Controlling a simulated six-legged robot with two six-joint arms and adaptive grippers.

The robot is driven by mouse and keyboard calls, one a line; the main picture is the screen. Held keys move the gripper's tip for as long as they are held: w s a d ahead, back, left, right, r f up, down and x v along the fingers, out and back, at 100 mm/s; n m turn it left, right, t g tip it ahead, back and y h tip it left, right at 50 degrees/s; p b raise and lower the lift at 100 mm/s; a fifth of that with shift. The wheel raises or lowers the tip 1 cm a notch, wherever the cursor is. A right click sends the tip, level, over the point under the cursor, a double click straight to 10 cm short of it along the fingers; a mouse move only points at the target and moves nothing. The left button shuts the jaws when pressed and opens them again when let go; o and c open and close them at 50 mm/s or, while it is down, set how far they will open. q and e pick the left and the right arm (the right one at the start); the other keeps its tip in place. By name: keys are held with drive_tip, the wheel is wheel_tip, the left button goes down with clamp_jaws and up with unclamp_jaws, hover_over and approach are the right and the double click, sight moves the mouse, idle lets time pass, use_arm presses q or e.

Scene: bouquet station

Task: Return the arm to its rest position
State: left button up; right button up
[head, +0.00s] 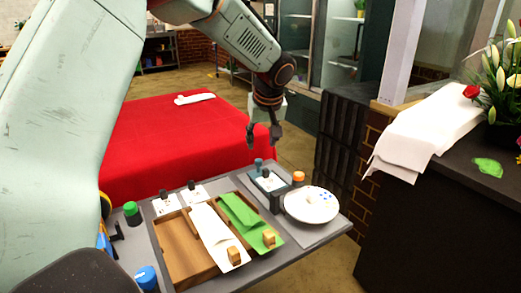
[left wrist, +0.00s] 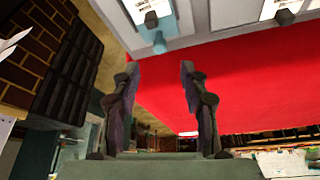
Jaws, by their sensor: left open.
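My left gripper (head: 263,136) hangs in the air above the back edge of the grey tray table, in front of the red-covered table. Its fingers point down and are apart, with nothing between them. In the left wrist view the two fingers (left wrist: 158,105) stand wide apart with the red cloth and floor behind the gap. My left arm (head: 235,38) reaches in from the left across the top of the head view. My right gripper is not in either view.
The grey tray table (head: 325,228) holds a wooden tray (head: 180,253), white and green cloths, a white plate (head: 311,205) and small bottles. The red table (head: 190,130) stands behind. A dark counter (head: 440,205) with a white cloth (head: 425,130) and flowers (head: 500,75) is at right.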

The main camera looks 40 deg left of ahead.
use_arm(q)
drive_tip(key=shift+s+d+r, duration=0.2)
drive_tip(key=shift+d+r, duration=0.05)
drive_tip(key=shift+r, duration=0.4)
drive_tip(key=shift+w, duration=0.1)
